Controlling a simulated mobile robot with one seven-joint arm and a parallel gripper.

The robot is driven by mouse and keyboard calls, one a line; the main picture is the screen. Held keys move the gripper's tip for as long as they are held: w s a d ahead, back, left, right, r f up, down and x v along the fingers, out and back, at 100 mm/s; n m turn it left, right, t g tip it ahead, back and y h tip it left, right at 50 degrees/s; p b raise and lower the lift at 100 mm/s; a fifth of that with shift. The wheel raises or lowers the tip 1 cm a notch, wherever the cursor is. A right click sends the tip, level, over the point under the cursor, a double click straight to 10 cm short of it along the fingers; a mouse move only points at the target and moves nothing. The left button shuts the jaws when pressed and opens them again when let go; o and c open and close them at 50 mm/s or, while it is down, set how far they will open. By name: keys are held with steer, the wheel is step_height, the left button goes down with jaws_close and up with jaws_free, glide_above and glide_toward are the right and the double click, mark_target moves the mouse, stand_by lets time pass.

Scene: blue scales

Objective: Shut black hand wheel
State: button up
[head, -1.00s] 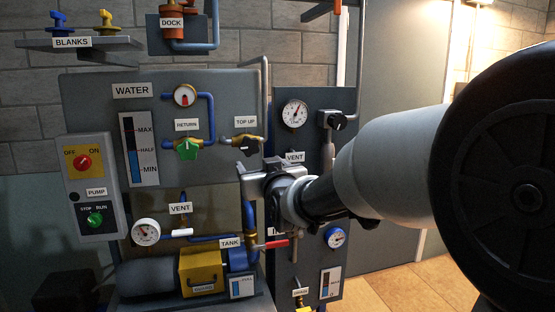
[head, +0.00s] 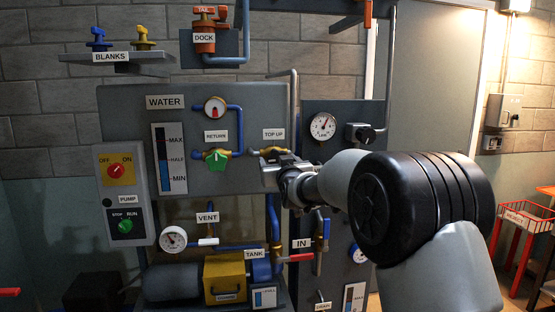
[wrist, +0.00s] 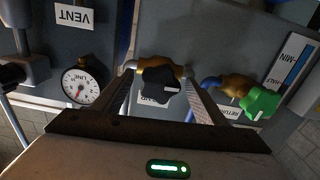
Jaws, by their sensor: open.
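The black hand wheel (wrist: 160,86) sits on a brass valve with its stem toward my wrist camera, near the middle of the wrist view. In the head view the brass valve body (head: 268,150) shows under the TOP UP label, and the wheel itself is largely hidden by my gripper. My gripper (head: 272,174) is open in front of the panel, just below that valve. In the wrist view its two fingers (wrist: 160,92) lie to the left and right of the black wheel, with gaps visible. I cannot tell how far the fingertips reach around it.
A green hand wheel (wrist: 262,102) on the RETURN valve is close to the right finger in the wrist view. A gauge (wrist: 80,86) is at left. A red-handled valve (head: 296,257) and a yellow box (head: 225,278) are below. A red-railed REJECT stand (head: 520,222) is far right.

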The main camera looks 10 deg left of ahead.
steer(key=shift+x, duration=0.8)
steer(key=c, duration=1)
steer(key=shift+c, duration=0.2)
